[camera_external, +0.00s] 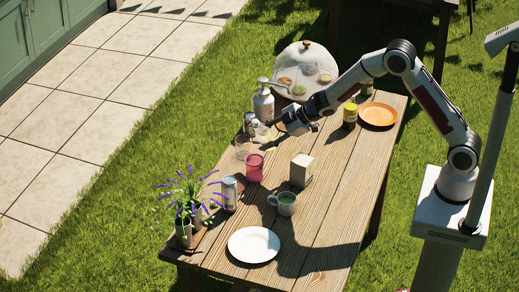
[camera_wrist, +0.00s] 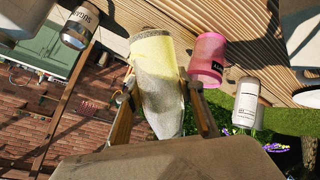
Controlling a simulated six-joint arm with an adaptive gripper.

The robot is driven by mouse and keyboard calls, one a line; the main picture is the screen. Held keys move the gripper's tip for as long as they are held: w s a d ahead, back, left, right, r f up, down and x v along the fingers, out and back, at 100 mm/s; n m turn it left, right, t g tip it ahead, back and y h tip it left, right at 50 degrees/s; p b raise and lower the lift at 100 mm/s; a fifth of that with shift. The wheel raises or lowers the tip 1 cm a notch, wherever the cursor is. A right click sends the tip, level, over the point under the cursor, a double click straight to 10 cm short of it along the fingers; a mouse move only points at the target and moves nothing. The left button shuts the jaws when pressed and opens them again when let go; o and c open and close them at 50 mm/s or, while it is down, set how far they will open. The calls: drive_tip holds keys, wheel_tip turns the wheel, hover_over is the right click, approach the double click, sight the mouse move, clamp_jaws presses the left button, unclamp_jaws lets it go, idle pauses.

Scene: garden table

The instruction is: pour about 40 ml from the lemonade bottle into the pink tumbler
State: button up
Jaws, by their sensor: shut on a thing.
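My gripper (camera_wrist: 165,105) is shut on the lemonade bottle (camera_wrist: 157,75), a clear bottle with a pale yellow band, seen between the two fingers in the wrist view. In the external view the bottle (camera_external: 264,132) is a small pale yellow shape at my gripper (camera_external: 277,127), above the table. It seems tilted, but its mouth is hard to make out. The pink tumbler (camera_external: 254,168) stands upright on the table, below and slightly left of my gripper. In the wrist view the tumbler (camera_wrist: 208,58) is right of the bottle and apart from it. I see no stream of liquid.
A clear glass (camera_external: 243,148) stands close behind the tumbler, near a pump bottle (camera_external: 263,100). A can (camera_external: 228,192), a mug (camera_external: 285,203) and a carton (camera_external: 301,170) are around it. A white plate (camera_external: 253,244), potted flowers (camera_external: 184,232), a yellow jar (camera_external: 350,115) and an orange plate (camera_external: 377,115) stand farther off.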

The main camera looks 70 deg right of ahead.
sight(271, 134)
drive_tip(key=shift+a+h, duration=0.1)
drive_tip(key=shift+h, duration=0.2)
drive_tip(key=shift+d+f+n+h, duration=0.25)
drive_tip(key=shift+f+n+h, duration=0.1)
drive_tip(key=shift+f, duration=0.55)
drive_tip(key=shift+d+f+n+h, duration=0.25)
drive_tip(key=shift+f+h, duration=0.1)
drive_tip(key=shift+f, duration=0.5)
drive_tip(key=shift+s+d+f+n+g+h, duration=0.1)
drive_tip(key=shift+d+f+n+g+h, duration=0.1)
drive_tip(key=shift+d+n+g+h, duration=0.3)
drive_tip(key=shift+s+d+r+h, duration=0.1)
drive_tip(key=shift+d+r+h, duration=0.3)
drive_tip(key=shift+h, duration=0.4)
drive_tip(key=shift+d+f+n+h, duration=0.15)
drive_tip(key=shift+n+h, duration=0.35)
drive_tip(key=shift+h, duration=0.1)
drive_tip(key=shift+s+d+r+n+h, duration=0.1)
drive_tip(key=shift+d+r+n+h, duration=0.1)
drive_tip(key=shift+d+n+h, duration=0.4)
drive_tip(key=shift+a+r+h+p, duration=0.1)
drive_tip(key=shift+r+h+p, duration=0.2)
drive_tip(key=shift+r+h, duration=0.25)
drive_tip(key=shift+r, duration=0.35)
drive_tip(key=shift+s+d+p, duration=0.1)
drive_tip(key=shift+d+p, duration=0.1)
drive_tip(key=shift+p, duration=0.6)
